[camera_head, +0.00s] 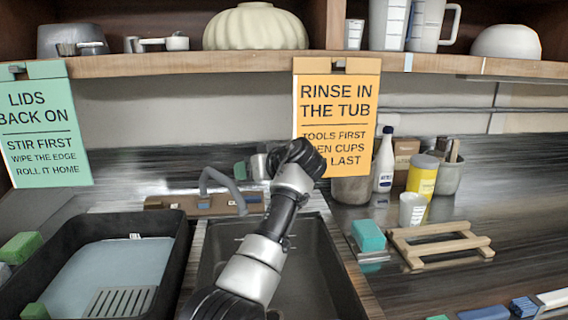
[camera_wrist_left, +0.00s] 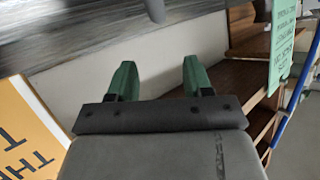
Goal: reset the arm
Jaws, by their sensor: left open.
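My left gripper (camera_wrist_left: 157,72) shows in the left wrist view with its two green fingers spread apart. Nothing is between them; a pale wall and a brown shelf show beyond. In the head view my arm rises from the bottom edge over the dark sink basin (camera_head: 318,270) and bends in front of the orange sign (camera_head: 337,95). I cannot clearly make out the gripper in the head view. My right gripper is in neither view.
A black tub (camera_head: 180,245) stands left of the basin. A wooden rack (camera_head: 438,245), teal sponge (camera_head: 368,235), white cup (camera_head: 412,209), yellow container (camera_head: 422,177) and white bottle (camera_head: 384,160) stand right. A shelf (camera_head: 190,64) crosses above; a green sign (camera_head: 45,125) hangs left.

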